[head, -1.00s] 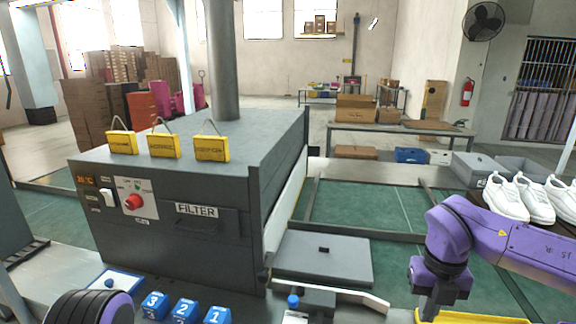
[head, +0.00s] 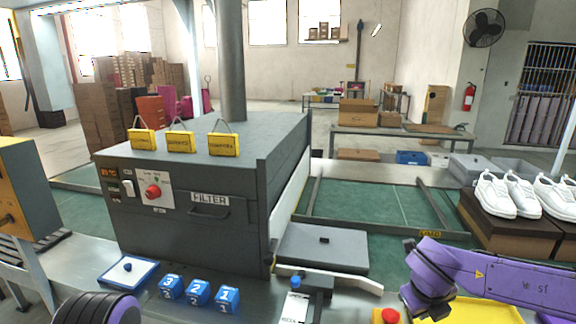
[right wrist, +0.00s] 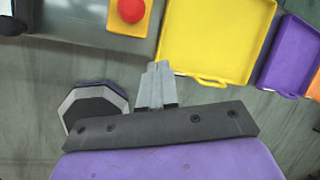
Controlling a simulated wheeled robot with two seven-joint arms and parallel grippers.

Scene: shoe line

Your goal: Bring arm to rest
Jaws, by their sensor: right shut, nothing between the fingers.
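My right arm (head: 490,272), purple with dark joints, comes in from the right in the head view, its wrist above the yellow tray (head: 470,312). My right gripper (right wrist: 156,85) shows in the right wrist view with its grey fingers together and nothing between them. It points toward the floor area beside the yellow tray (right wrist: 215,40). In the head view its fingers are hidden or out of frame. A purple and black part of my left arm (head: 98,308) shows at the bottom left; the left gripper itself is not in view.
A grey filter machine (head: 190,230) stands left of centre. Blue numbered blocks (head: 199,292) lie in front of it. A red button (right wrist: 130,10) and a purple tray (right wrist: 295,55) flank the yellow tray. White shoes (head: 495,195) stand on brown boxes (head: 490,228) at right.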

